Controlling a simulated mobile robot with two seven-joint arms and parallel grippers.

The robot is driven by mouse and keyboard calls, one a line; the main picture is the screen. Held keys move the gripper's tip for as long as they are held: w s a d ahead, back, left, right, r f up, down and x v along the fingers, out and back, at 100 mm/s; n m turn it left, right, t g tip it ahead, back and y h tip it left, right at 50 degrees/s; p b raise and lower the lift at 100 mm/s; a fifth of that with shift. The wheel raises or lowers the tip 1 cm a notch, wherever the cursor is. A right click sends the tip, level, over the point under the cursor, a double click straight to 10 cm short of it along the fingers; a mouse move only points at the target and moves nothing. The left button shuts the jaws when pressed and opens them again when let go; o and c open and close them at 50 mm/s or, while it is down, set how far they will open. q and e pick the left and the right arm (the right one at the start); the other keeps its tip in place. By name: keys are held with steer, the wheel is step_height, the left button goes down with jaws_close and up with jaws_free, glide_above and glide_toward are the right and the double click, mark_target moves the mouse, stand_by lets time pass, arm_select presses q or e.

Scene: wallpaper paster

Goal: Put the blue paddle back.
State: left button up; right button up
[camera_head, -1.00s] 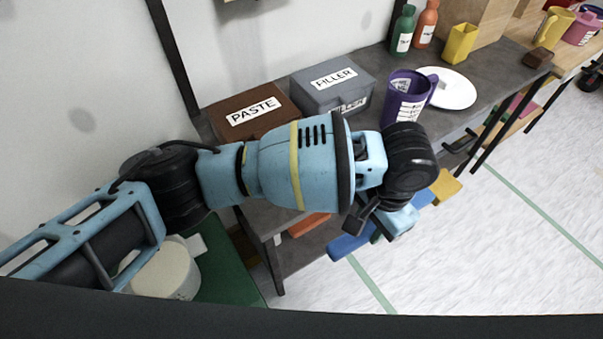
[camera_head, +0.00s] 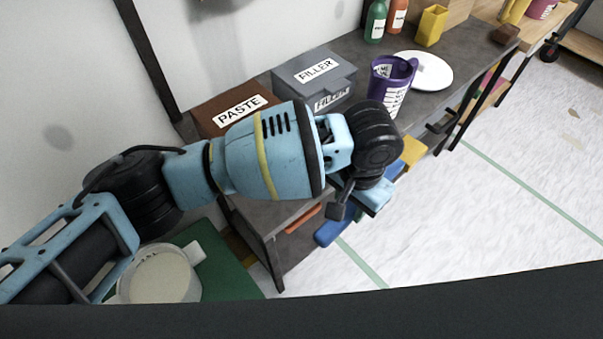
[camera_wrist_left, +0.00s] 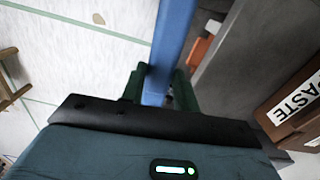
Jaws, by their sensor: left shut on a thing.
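The blue paddle (camera_wrist_left: 172,40) shows in the left wrist view as a long blue strip running away from the wrist. My left gripper (camera_wrist_left: 158,90) is shut on it, with one dark green finger on each side. In the head view a blue end of the paddle (camera_head: 330,233) shows below my left wrist, beside the bench front. My wrist hides its middle, and I cannot tell whether it touches the bench. My right gripper is in neither view.
On the grey bench (camera_head: 435,101) stand a brown PASTE box (camera_head: 205,118), a grey FILLER box (camera_head: 338,82), a purple jug (camera_head: 390,90) and a white plate (camera_head: 428,70). An orange piece (camera_head: 302,219) and yellow piece (camera_head: 413,151) show at the bench front. A whitish bucket (camera_head: 160,275) stands lower left.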

arm_select(q)
steer(key=w+a, duration=0.4)
steer(key=a, duration=0.1)
steer(key=w+a+f, duration=0.1)
steer(key=w+a, duration=0.2)
steer(key=shift+a, duration=0.2)
steer(key=shift+w+a, duration=0.4)
steer(key=shift+a, duration=0.05)
steer(key=shift+w+a+f, duration=0.1)
steer(key=shift+w+a, duration=0.7)
steer(key=shift+a, duration=0.2)
step_height(320, 180, down, 2)
steer(key=shift+s+d+f, duration=0.1)
steer(key=shift+f, duration=0.05)
steer(key=shift+f+p, duration=0.35)
steer(key=shift+f, duration=0.05)
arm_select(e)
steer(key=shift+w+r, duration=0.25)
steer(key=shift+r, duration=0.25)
arm_select(q)
steer(key=o, duration=1.1)
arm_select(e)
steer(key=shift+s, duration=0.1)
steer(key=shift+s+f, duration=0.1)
